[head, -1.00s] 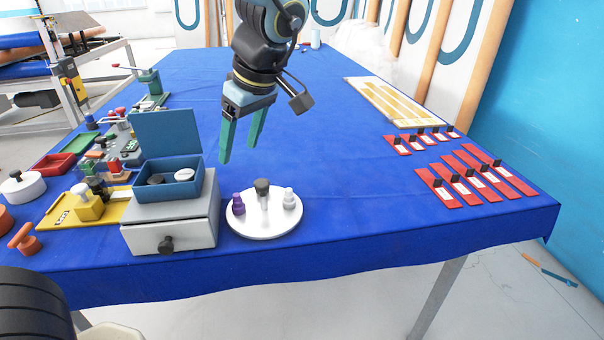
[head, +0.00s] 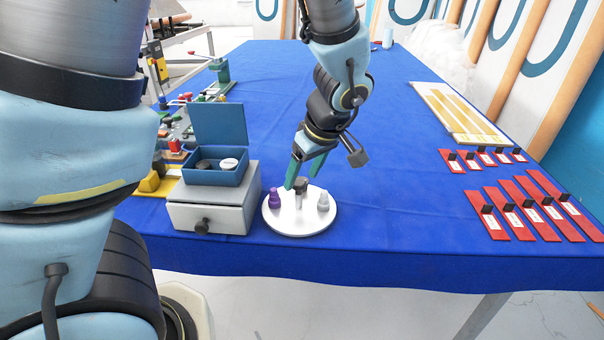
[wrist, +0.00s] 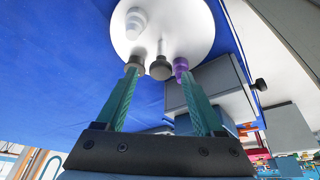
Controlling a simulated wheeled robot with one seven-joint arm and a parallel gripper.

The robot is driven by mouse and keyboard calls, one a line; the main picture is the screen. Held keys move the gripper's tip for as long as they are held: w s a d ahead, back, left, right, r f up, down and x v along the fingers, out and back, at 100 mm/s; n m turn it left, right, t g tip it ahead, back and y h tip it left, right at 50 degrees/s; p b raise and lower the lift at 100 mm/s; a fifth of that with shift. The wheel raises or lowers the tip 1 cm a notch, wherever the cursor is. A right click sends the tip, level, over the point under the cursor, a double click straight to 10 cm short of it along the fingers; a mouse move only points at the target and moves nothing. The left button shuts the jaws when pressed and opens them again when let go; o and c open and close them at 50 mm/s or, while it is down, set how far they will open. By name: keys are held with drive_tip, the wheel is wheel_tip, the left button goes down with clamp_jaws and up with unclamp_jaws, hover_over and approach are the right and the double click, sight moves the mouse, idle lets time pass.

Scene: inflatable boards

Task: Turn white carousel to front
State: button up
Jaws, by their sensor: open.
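The white carousel (head: 300,228) is a round disc near the table's front edge, right of a grey drawer box. It carries a purple bottle (head: 275,200) at the left, a pale grey bottle (head: 323,203) at the right and a dark-topped knob (head: 300,185) near the middle. My gripper (head: 302,182) is open above the disc's far side, pointing down. In the wrist view the disc (wrist: 190,25) lies beyond the fingertips. The knob (wrist: 160,68) appears between them, the purple bottle (wrist: 181,67) by the right finger and a grey-topped piece (wrist: 135,63) by the left. Contact cannot be told.
The grey drawer box (head: 237,212) stands close left of the carousel, with an open blue box (head: 215,176) on top. Red labelled strips (head: 527,212) lie at the right. The blue tabletop (head: 390,210) between them is clear.

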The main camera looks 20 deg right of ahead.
drive_tip(key=shift+w+a+f, duration=0.15)
drive_tip(key=shift+w+f, duration=0.1)
drive_tip(key=shift+f, duration=0.4)
drive_tip(key=shift+c, duration=0.4)
clamp_jaws()
idle(0.6)
